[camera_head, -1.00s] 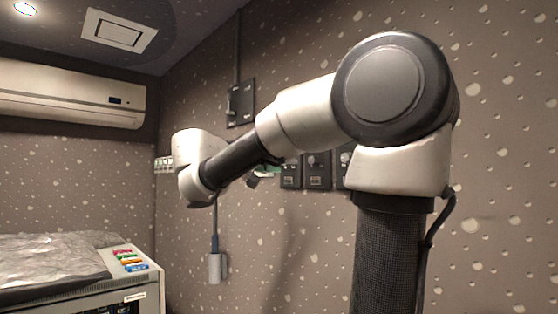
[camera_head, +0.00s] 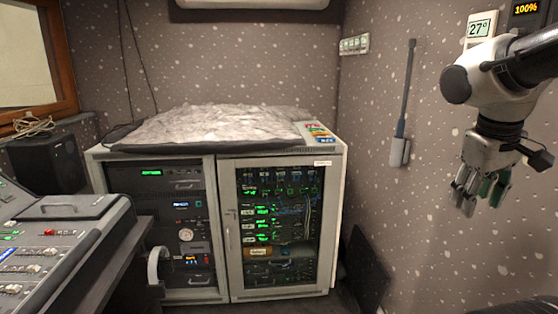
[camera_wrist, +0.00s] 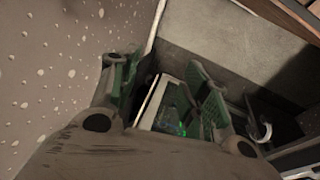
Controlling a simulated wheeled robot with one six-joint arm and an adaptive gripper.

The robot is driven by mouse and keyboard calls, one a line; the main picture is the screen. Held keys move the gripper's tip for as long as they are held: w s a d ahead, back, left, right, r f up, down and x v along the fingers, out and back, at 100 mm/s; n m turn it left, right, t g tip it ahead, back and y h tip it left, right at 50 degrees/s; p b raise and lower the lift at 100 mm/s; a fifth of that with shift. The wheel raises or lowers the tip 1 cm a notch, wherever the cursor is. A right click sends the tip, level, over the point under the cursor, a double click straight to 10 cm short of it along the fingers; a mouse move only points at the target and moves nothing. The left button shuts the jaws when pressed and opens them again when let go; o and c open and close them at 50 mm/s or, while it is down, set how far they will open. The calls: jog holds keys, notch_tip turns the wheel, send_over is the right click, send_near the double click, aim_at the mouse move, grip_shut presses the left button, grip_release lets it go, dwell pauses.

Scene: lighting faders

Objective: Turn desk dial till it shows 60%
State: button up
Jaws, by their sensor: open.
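My gripper (camera_head: 479,195) hangs open and empty at the right of the head view, fingers pointing down, in front of the speckled wall. In the wrist view my gripper (camera_wrist: 160,85) shows two spread fingers with green pads and nothing between them. A control desk (camera_head: 62,208) with faders and small lit buttons is at the left edge of the head view, far from my gripper and partly cut off. I cannot make out a dial on it. An orange display (camera_head: 526,9) at the top right reads 100%; I cannot tell what it belongs to.
A grey equipment rack (camera_head: 222,230) with a glass door stands in the middle, a crumpled silver sheet (camera_head: 210,125) on top. A black speaker (camera_head: 47,163) is behind the desk. A thermostat (camera_head: 480,29) and a grey handset-like fixture (camera_head: 400,150) are on the right wall.

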jog(key=shift+s+a+f+m+t+y, duration=0.15)
jog(key=shift+s+a+m+t+y, duration=0.2)
jog(key=shift+s, duration=0.45)
jog(key=shift+s+a+f+m+t+y, duration=0.25)
jog(key=shift+s+a, duration=0.25)
jog(key=shift+s, duration=0.25)
jog(key=shift+s+a+f+m+t+y, duration=0.15)
jog(key=shift+s+a+t+y, duration=0.25)
jog(key=shift+s, duration=0.4)
